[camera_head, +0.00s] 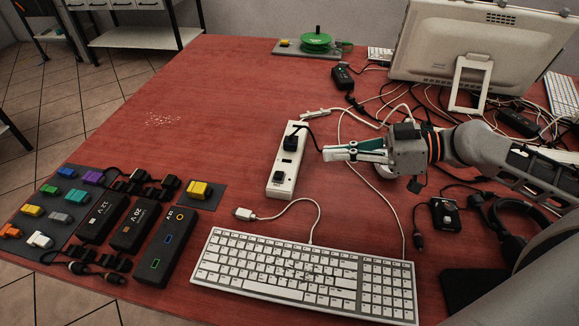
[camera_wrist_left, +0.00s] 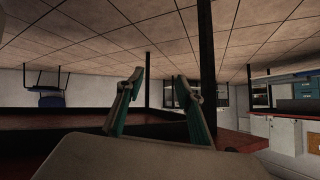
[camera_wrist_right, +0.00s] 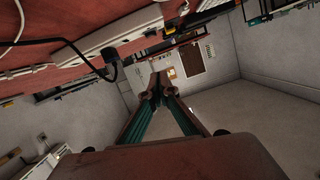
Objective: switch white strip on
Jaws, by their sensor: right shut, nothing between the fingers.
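The white strip (camera_head: 281,184) lies lengthwise on the red table, left of my right gripper in the head view. A black plug (camera_head: 291,143) with a black cable sits at its far half. Dark openings or a switch show nearer its front end; I cannot tell the switch's position. My right gripper (camera_head: 325,153) is shut and empty, its fingertips pointing left just beside the strip, apparently above the table. It also shows shut in the right wrist view (camera_wrist_right: 158,80), with the plug and strip at upper left. My left gripper (camera_wrist_left: 161,76) shows only in the left wrist view, open and empty.
A white keyboard (camera_head: 305,275) lies in front of the strip. Black power bricks (camera_head: 132,230) and coloured connectors lie at left. Tangled cables, a monitor (camera_head: 480,45) and headphones (camera_head: 518,230) fill the right. The table's back left is mostly clear.

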